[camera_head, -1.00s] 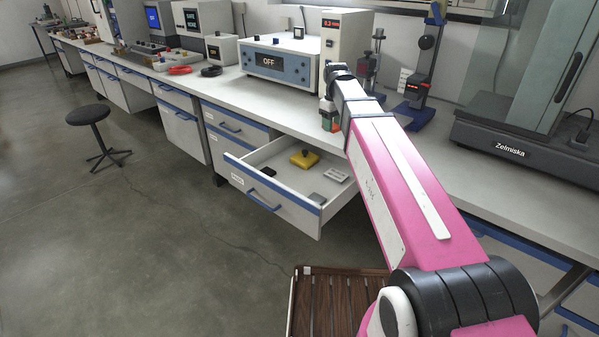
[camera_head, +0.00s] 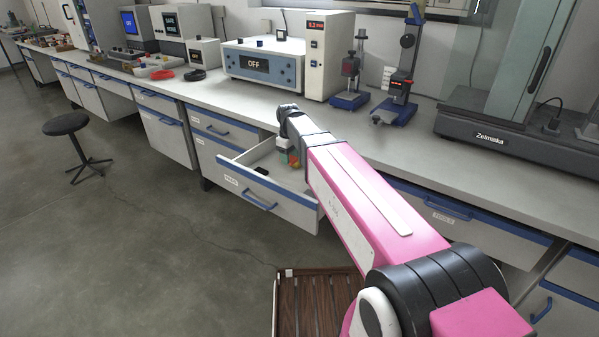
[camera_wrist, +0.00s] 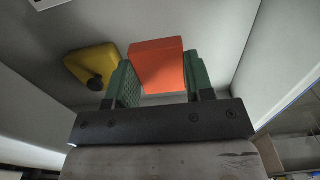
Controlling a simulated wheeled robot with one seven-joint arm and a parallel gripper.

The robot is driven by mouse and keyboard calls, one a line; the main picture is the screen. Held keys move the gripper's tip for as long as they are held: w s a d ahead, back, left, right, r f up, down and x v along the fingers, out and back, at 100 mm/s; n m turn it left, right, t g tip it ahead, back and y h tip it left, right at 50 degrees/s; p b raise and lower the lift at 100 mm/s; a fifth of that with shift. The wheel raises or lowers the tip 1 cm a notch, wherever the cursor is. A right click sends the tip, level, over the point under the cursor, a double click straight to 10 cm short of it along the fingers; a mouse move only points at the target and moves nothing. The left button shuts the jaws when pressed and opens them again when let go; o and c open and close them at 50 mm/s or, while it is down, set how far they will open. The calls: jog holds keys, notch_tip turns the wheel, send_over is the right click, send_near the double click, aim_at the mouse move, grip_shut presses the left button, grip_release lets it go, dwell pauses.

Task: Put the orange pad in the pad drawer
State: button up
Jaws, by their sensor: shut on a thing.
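The orange pad (camera_wrist: 158,65) is a block between the green-lined fingers of my gripper (camera_wrist: 158,85) in the wrist view. My gripper is shut on it. Inside the open drawer (camera_wrist: 215,30), a yellow piece with a black knob (camera_wrist: 92,62) lies to the left of the pad. In the head view the drawer (camera_head: 268,198) is pulled out below the bench, and my gripper (camera_head: 290,158) is at its right part. The arm hides much of the drawer's inside there. I cannot tell whether the pad touches the drawer floor.
The bench top (camera_head: 250,112) runs above the drawer, with a device reading OFF (camera_head: 262,65) on it. Blue-based stands (camera_head: 395,108) are further right. A slatted brown wooden piece (camera_head: 315,300) is below in front. A black stool (camera_head: 66,124) stands at the left on open floor.

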aim_at(290, 181)
jog(key=shift+f, duration=4.8)
jog(key=shift+f, duration=0.1)
jog(key=o, duration=0.9)
jog(key=shift+o, duration=0.2)
notch_tip(290, 181, up, 12)
jog(key=shift+r, duration=0.15)
